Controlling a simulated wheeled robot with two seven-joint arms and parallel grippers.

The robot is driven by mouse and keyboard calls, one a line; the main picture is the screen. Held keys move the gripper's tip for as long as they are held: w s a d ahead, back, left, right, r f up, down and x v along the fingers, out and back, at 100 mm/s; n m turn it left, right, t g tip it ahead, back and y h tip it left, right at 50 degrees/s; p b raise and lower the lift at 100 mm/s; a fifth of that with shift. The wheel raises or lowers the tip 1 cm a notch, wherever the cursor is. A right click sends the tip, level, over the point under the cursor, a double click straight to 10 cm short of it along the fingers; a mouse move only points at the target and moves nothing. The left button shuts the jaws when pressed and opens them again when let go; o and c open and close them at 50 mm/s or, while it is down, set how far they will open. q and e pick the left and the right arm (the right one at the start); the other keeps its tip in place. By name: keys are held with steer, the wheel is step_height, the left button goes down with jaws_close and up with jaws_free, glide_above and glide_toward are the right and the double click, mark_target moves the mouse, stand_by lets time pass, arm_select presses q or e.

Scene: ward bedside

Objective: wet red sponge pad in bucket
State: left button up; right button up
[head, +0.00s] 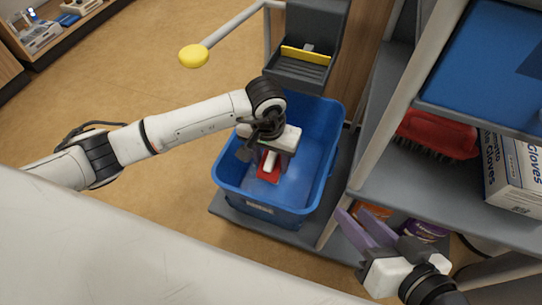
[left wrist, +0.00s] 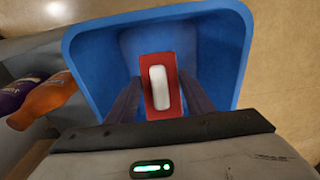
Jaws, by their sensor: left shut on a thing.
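The red sponge pad (head: 268,175) with a white handle on top is inside the outline of the blue bucket (head: 324,150). My left gripper (head: 268,156) reaches over the bucket and is shut on the pad. In the left wrist view the red pad (left wrist: 158,112) sits between the two fingers, with the bucket (left wrist: 95,63) behind it. I cannot tell whether the pad touches the bucket's bottom or whether there is water inside. My right gripper (head: 368,229) is open and empty, at the lower right beside the shelf.
The bucket stands on a grey cart base, below a grey wringer (head: 300,68). A yellow-tipped handle (head: 194,56) sticks out at the upper left. Right, grey shelves hold a red brush (head: 437,133) and a gloves box (head: 516,172). Orange and purple bottles (left wrist: 42,104) stand near the bucket.

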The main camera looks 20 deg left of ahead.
arm_select(q)
step_height(320, 180, down, 12)
steer(key=shift+f, duration=0.15)
stand_by(0.8)
